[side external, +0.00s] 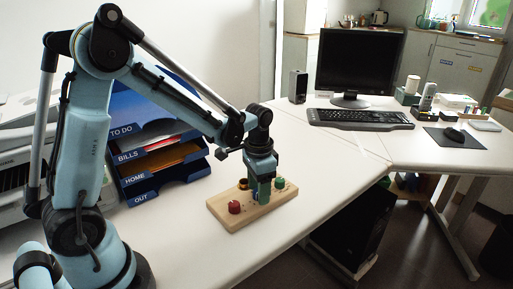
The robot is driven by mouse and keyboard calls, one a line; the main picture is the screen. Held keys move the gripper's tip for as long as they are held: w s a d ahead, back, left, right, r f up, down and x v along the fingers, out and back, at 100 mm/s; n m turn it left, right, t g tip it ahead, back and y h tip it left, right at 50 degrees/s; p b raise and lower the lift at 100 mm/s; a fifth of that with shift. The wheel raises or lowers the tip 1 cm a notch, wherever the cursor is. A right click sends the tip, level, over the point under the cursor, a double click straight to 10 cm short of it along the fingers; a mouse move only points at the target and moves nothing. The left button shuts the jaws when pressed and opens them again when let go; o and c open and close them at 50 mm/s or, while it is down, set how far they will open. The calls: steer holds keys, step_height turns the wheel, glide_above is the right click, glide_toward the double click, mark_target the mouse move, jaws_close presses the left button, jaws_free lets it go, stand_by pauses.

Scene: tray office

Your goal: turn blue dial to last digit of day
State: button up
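A light wooden board (222,207) lies on the white desk, with several small dials on it. A red dial (235,207) sits at its near left end. A green dial (279,183) sits at its right end. A dark dial with a yellowish part (243,184) sits at the back. My gripper (263,197) points down over the middle of the board, with its fingers low, near the board's surface. A small bit of blue shows beside the fingers and may be the blue dial, mostly hidden behind them. Whether the fingers are open or shut on it cannot be made out.
A blue tray stack (165,190) labelled TO DO, BILLS, HOME and OUT stands behind my arm, left of the board. A monitor (358,62), keyboard (360,118) and speaker (298,86) stand further back. The desk right of the board is clear up to its front edge.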

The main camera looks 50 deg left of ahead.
steer(key=shift+r, duration=0.1)
step_height(320, 180, up, 12)
stand_by(0.8)
steer(key=shift+s, duration=0.1)
steer(key=s+d+f+n+t, duration=0.1)
steer(key=s+d+n+t, duration=0.2)
steer(key=s+t, duration=0.4)
steer(key=shift+s+d+f, duration=0.15)
steer(key=shift+s+d, duration=0.05)
steer(key=shift+s, duration=0.8)
stand_by(0.4)
